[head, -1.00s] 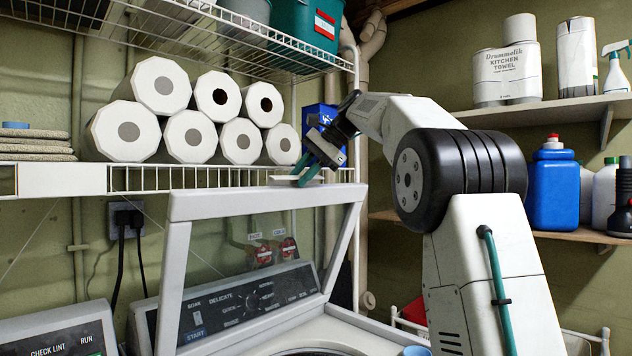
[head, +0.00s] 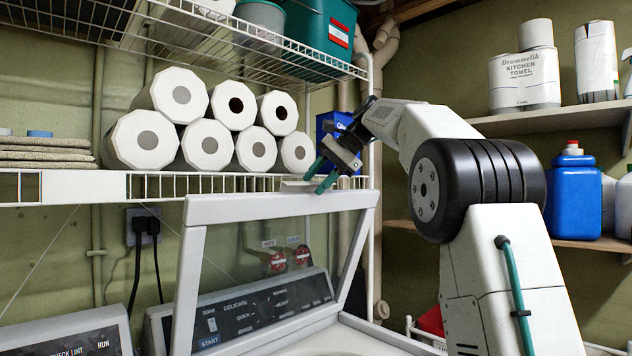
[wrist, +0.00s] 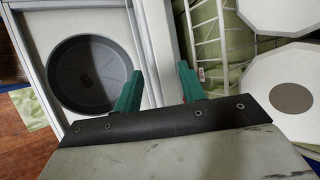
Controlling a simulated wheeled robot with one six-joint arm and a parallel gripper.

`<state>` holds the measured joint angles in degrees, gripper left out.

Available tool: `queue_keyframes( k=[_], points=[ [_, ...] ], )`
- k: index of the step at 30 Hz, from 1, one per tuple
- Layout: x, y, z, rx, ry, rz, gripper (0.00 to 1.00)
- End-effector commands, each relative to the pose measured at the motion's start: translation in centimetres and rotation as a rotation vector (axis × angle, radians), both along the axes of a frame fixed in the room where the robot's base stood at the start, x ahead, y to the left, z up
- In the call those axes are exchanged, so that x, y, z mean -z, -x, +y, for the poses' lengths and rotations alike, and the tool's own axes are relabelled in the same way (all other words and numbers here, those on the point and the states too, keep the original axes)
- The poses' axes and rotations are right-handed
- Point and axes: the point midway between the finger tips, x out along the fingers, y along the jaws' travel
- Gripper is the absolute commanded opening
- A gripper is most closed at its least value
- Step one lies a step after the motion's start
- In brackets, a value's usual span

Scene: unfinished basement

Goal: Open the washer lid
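The washer lid (head: 282,206), a see-through panel in a pale grey frame, stands raised at a steep tilt over the washer in the head view. The washer's control panel (head: 265,307) shows through and behind it. My gripper (head: 322,176) is at the lid's top edge, toward its right end, with its two teal fingers apart. In the wrist view, my gripper (wrist: 160,88) has a pale lid edge between or just beyond its fingers; I cannot tell whether they touch it. A round dark opening (wrist: 92,74), seemingly the washer tub, lies left of the fingers.
A wire shelf (head: 155,187) with several white paper rolls (head: 205,145) runs close behind the lid's top edge. A second wire shelf is above. Another machine's panel (head: 85,340) is at lower left. A wooden shelf with a blue jug (head: 573,195) is at right.

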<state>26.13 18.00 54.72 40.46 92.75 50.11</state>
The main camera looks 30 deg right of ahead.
Motion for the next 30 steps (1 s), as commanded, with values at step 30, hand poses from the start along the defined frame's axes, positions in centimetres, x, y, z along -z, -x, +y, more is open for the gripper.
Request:
queue_keyframes(
  k=[30],
  points=[
    [-5.4,3.3,-3.8,0.001,0.0,0.0,0.4]
  ],
)
